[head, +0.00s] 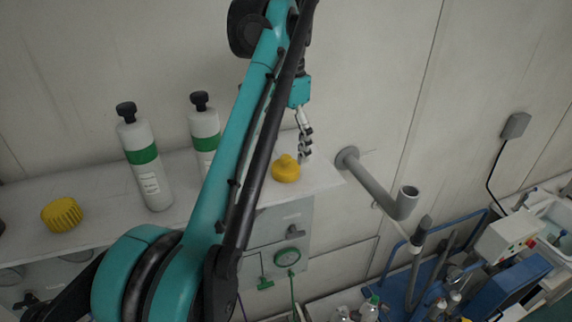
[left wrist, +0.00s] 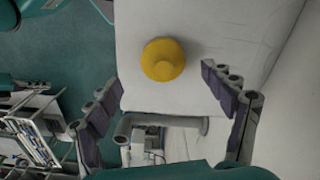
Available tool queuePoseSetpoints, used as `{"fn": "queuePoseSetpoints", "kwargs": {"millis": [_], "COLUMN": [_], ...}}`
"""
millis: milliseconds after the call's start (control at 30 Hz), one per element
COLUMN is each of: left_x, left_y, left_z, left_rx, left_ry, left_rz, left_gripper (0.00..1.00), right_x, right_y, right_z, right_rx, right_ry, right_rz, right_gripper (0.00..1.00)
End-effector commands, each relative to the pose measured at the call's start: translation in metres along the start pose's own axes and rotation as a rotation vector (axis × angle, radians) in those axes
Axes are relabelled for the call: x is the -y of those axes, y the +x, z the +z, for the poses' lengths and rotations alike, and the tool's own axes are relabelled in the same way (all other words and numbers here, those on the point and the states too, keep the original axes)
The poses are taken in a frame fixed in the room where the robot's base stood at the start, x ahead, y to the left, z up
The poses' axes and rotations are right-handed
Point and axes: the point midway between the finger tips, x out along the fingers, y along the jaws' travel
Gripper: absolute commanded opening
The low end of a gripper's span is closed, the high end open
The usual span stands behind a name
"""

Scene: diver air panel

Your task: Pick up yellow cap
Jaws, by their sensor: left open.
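A yellow cap (head: 286,170) with a smaller raised top stands on the white shelf, right of the middle in the head view. It also shows as a round yellow shape (left wrist: 163,60) in the left wrist view. My left gripper (head: 306,150) is just right of it in the head view, pointing down. In the left wrist view my left gripper (left wrist: 162,78) is open, its fingers wide apart with nothing between them, and the cap lies beyond the fingertips. A second yellow piece, a ribbed round cap (head: 62,214), lies on the shelf at the far left. My right gripper is not in view.
Two white bottles with green bands, one (head: 148,165) left and one (head: 204,130) partly behind my arm, stand on the shelf (head: 105,200). A grey wall pipe (head: 375,185) juts out right of the shelf end. A gauge (head: 287,257) sits on the panel below.

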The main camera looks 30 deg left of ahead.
Motion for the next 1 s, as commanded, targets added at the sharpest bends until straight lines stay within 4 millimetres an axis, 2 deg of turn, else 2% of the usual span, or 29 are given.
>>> {"fn": "queuePoseSetpoints", "kwargs": {"millis": [300, 600, 633, 700, 800, 1000], "left_x": [-0.003, -0.003, -0.003, -0.003, -0.003, -0.003], "left_y": [0.038, 0.044, 0.044, 0.044, 0.044, 0.044], "left_z": [0.0, 0.0, 0.0, 0.0, 0.0, 0.0], "left_rx": [0.0, 0.0, 0.0, 0.0, 0.0, 0.0], "left_ry": [-0.001, -0.001, -0.001, -0.001, -0.001, -0.001], "left_rz": [0.0, 0.0, 0.0, 0.0, -0.001, -0.001], "left_gripper": [0.82, 0.82, 0.77, 0.58, 0.37, 0.36], "right_x": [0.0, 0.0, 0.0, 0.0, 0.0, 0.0], "right_y": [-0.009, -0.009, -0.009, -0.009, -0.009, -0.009], "right_z": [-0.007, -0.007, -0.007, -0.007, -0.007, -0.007], "right_rx": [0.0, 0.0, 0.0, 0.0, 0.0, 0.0], "right_ry": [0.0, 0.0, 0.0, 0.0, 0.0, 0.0], "right_rz": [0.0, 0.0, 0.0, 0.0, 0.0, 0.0], "right_gripper": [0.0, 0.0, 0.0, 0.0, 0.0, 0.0]}}
